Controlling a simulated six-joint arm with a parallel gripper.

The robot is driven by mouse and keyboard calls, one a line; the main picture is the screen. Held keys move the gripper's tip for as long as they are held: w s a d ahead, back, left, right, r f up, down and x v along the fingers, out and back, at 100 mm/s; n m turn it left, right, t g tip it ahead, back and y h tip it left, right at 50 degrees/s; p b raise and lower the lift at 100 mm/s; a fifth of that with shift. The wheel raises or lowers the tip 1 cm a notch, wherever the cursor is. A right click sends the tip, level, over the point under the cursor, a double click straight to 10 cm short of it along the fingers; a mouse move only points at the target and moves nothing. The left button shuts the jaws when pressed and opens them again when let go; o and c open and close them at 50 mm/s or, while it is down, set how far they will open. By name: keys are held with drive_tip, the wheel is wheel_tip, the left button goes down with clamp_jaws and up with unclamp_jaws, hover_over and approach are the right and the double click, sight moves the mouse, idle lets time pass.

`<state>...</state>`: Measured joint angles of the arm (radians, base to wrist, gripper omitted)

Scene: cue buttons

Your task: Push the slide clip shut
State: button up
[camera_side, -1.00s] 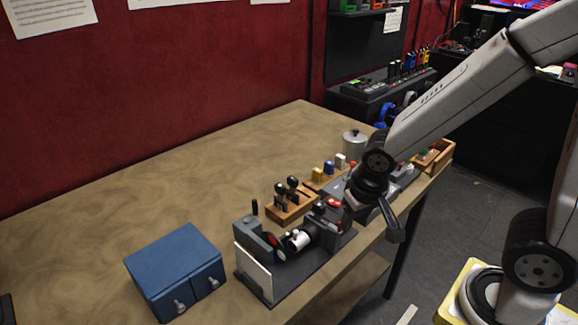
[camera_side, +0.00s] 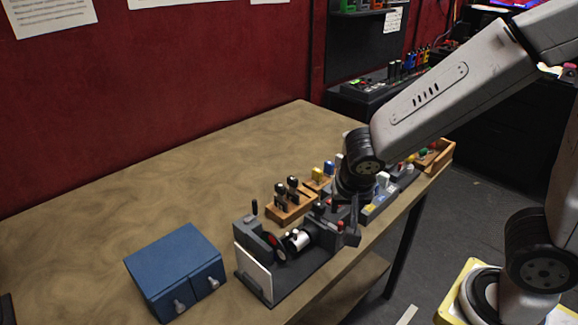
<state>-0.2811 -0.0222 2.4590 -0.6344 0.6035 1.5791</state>
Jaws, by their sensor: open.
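A grey device on a dark base (camera_side: 307,276) stands near the front edge of the table. It carries a white upright plate (camera_side: 254,275), a red part (camera_side: 270,241), a white-silver cylinder (camera_side: 298,240) and a dark block at its right end. I cannot tell which small part is the slide clip. My gripper (camera_side: 346,226) is over the right end of this device, pointing down, open and with nothing visible in it. Its fingers are dark and blend with the dark block, so I cannot tell whether they touch. My wrist hides some of that end.
A blue box (camera_side: 176,265) with two knobs stands at the left. A wooden block (camera_side: 291,210) with two dark-topped pegs is behind the device. Small coloured blocks on a wooden tray and a wooden box (camera_side: 437,158) line the right side. The table's back left is clear.

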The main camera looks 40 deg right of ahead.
sight(341, 223)
drive_tip(key=shift+f, duration=0.15)
drive_tip(key=shift+x, duration=3.75)
drive_tip(key=shift+d, duration=0.1)
drive_tip(key=shift+c, duration=0.3)
clamp_jaws()
drive_tip(key=shift+w, duration=0.1)
